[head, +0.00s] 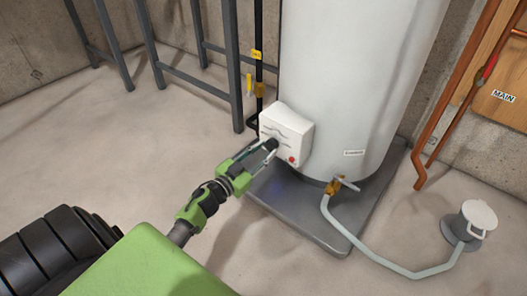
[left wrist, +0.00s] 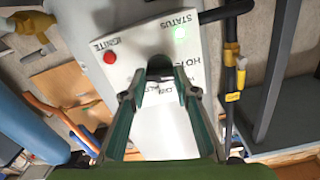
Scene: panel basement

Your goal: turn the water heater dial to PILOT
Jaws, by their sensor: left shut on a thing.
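The white control box (head: 286,135) is on the lower front of the tall white water heater (head: 350,70). Its black dial (left wrist: 160,66) shows between my left fingertips in the left wrist view. My left gripper (head: 265,148) reaches the box from the lower left and is shut on the dial. A red button (left wrist: 109,57) is beside IGNITE. The PILOT mark and the dial's pointer cannot be made out. My right gripper is not in view.
The heater stands in a grey pan (head: 330,236). A brass drain valve (head: 334,186) with a pale hose leads to a floor drain (head: 463,236) at right. A black gas pipe (head: 258,60) and grey metal legs (head: 233,70) stand left of the heater. Open floor lies at left.

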